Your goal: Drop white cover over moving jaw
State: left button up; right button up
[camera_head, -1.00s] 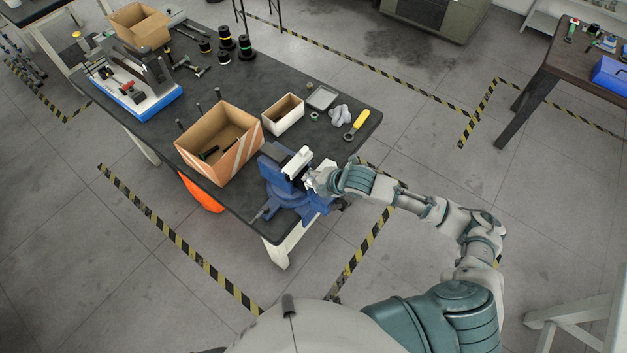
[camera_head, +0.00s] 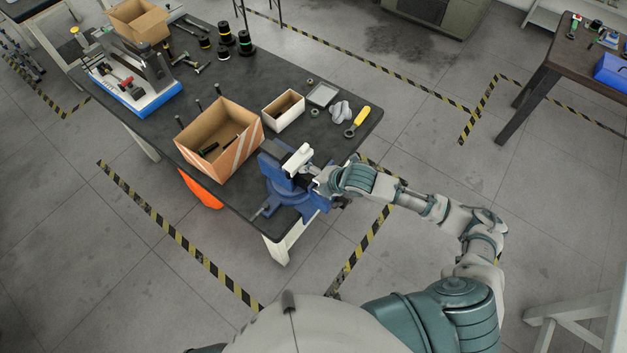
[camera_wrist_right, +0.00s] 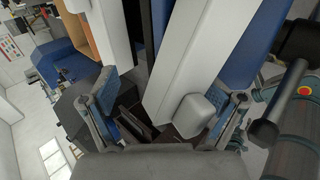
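The white cover (camera_head: 298,159) is at the top of the blue bench vise (camera_head: 285,195), near its jaws, and looks tilted. I cannot tell whether it is seated on the moving jaw, which is partly hidden. My right gripper (camera_head: 317,181) is at the vise's right side, right beside the cover. In the right wrist view the cover (camera_wrist_right: 188,65) stands slanted between the spread fingers of my right gripper (camera_wrist_right: 165,105). A gap shows between the cover and the left finger; its rounded white end is close to the right finger. My left gripper is not in view.
An open cardboard box (camera_head: 222,140) with dark tools stands left of the vise. A small white box (camera_head: 283,111), a grey tray (camera_head: 322,94) and a yellow-handled tool (camera_head: 357,121) lie behind it. The dark table's (camera_head: 235,218) front edge is close to the vise.

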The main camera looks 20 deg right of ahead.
jog(key=v, duration=1.1)
jog(key=shift+d+r, duration=0.15)
jog(key=shift+d, duration=0.1)
jog(key=shift+s, duration=0.15)
jog(key=shift+s, duration=0.1)
